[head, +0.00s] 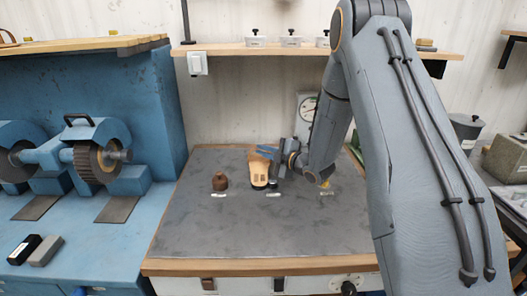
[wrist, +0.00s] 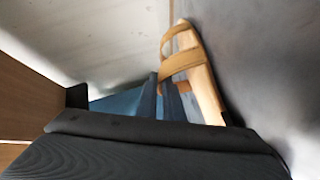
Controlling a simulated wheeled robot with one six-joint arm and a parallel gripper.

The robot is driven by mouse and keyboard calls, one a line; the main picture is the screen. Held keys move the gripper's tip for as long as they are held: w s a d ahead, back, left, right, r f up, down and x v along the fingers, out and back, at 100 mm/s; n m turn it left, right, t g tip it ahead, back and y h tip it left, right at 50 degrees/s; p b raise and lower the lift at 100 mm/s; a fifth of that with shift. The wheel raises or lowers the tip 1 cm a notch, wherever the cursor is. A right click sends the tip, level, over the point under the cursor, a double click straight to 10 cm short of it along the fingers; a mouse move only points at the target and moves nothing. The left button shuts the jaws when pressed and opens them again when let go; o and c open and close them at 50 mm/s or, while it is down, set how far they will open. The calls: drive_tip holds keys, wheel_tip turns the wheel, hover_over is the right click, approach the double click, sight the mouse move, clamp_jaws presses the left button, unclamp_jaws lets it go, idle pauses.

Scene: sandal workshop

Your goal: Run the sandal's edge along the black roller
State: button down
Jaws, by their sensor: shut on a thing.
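The sandal (head: 258,173) is tan with straps and stands over the dark bench top, its long side upright in the picture. My gripper (head: 269,151) comes in from the right and is shut on the sandal near its upper end. In the wrist view the sandal (wrist: 206,88) lies along the right side of the fingers (wrist: 168,98), its straps facing left. I cannot tell whether the sandal touches the bench. The blue machine at the left carries a dark brownish roller (head: 86,164) and a greyer wheel (head: 14,163). I cannot tell for sure which is the black roller.
A brown knob-like object (head: 220,181) stands left of the sandal on the bench (head: 190,225). A shelf (head: 235,50) with white containers hangs above. A black block (head: 24,248) and a grey block (head: 46,251) lie below the rollers.

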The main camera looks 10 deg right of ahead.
drive_tip(key=shift+s+a, duration=0.15)
drive_tip(key=shift+s, duration=0.3)
drive_tip(key=shift+s+r, duration=0.1)
drive_tip(key=shift+s, duration=0.2)
drive_tip(key=shift+s+a+p, duration=0.2)
drive_tip(key=shift+s+p, duration=0.05)
drive_tip(key=shift+s, duration=0.45)
drive_tip(key=shift+s+a+p, duration=0.2)
drive_tip(key=shift+s+p, duration=0.05)
drive_tip(key=shift+s, duration=0.4)
idle(1.3)
drive_tip(key=shift+s+a, duration=0.1)
drive_tip(key=shift+s, duration=0.25)
drive_tip(key=shift+s, duration=0.3)
idle(0.6)
drive_tip(key=shift+s+a, duration=0.15)
drive_tip(key=shift+s, duration=0.15)
drive_tip(key=shift+s, duration=0.25)
drive_tip(key=shift+s+a, duration=0.1)
drive_tip(key=shift+s, duration=0.1)
drive_tip(key=shift+s+a, duration=0.1)
drive_tip(key=shift+s, duration=0.2)
